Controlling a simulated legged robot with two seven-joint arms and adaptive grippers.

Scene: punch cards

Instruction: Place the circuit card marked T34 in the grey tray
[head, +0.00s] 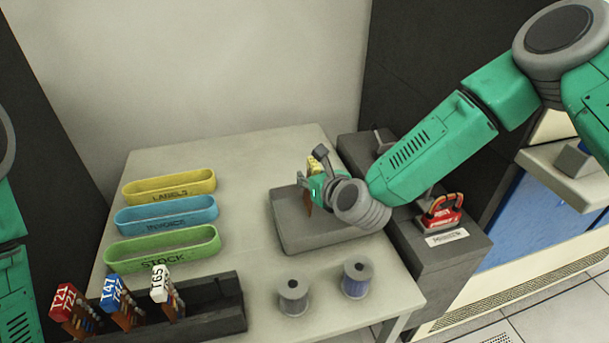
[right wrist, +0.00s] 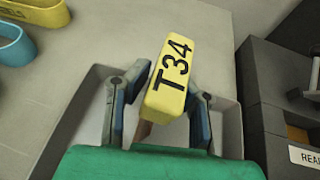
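The circuit card marked T34 has a yellow top (right wrist: 168,78), which shows large between my right gripper's fingers in the right wrist view. In the head view its yellow top (head: 313,164) and brown body show partly behind the gripper. My right gripper (head: 312,178) is over the grey tray (head: 325,243). Its fingers (right wrist: 160,103) stand apart on either side of the card, with gaps visible. Whether the card's lower end touches the tray floor is hidden. My left gripper is out of view; only part of my left arm shows at the left edge.
A dark rack (head: 220,312) at the front left holds red, blue and white cards. Yellow, blue and green bins (head: 163,248) stand at the left. Two spools (head: 293,297) stand before the tray. A dark unit (head: 440,262) with a red-handled item is at the right.

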